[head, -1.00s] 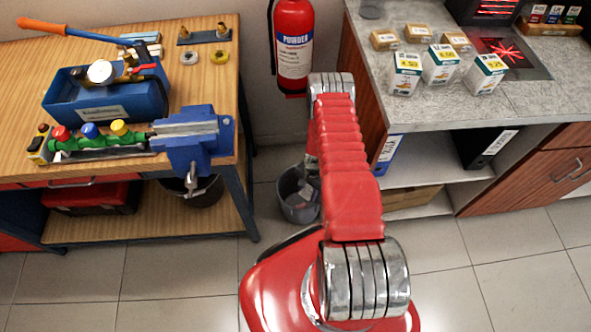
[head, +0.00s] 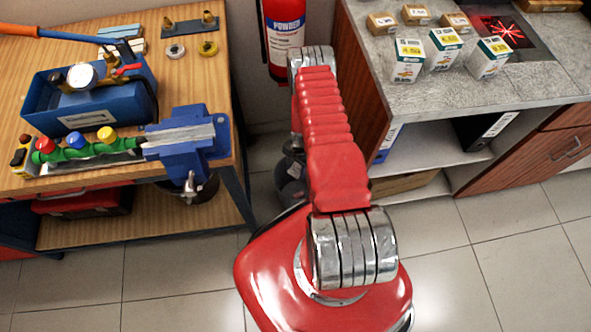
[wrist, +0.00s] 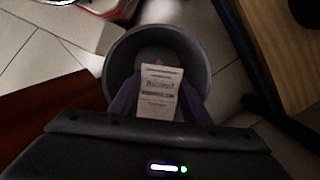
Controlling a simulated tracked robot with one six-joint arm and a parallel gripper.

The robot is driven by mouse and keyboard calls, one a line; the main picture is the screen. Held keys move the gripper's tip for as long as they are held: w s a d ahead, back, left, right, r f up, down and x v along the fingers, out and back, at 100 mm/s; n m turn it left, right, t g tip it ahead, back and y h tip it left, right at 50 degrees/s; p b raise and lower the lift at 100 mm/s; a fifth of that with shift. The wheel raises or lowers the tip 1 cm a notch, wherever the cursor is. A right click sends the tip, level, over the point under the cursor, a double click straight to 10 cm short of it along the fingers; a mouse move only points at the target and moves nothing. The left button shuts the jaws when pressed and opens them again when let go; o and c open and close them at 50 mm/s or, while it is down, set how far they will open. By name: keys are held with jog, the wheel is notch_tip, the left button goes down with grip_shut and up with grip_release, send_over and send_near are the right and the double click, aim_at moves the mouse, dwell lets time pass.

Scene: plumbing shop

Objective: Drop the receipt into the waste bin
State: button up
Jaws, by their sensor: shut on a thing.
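The receipt (wrist: 158,104) is a small white printed slip, seen upright in the wrist view between the dark fingers of my gripper (wrist: 157,88). My gripper is shut on it. The waste bin (wrist: 112,66) is a round grey bin behind the receipt in that view, its open mouth around the receipt's outline. I cannot tell whether the receipt is above the rim or below it. In the head view the waste bin (head: 289,187) stands on the floor between workbench and counter, partly hidden by my red arm. The receipt cannot be made out there.
A wooden workbench (head: 90,225) with a blue vise (head: 188,145) stands left of the bin. A counter (head: 420,95) with small priced boxes stands right. A fire extinguisher (head: 284,35) hangs on the wall behind. Tiled floor is clear in front.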

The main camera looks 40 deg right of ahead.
notch_tip(320, 180, down, 8)
dwell(0.9)
jog(key=shift+f, duration=0.1)
jog(key=o, duration=1.1)
jog(key=shift+s+r, duration=0.1)
jog(key=shift+r, duration=3.45)
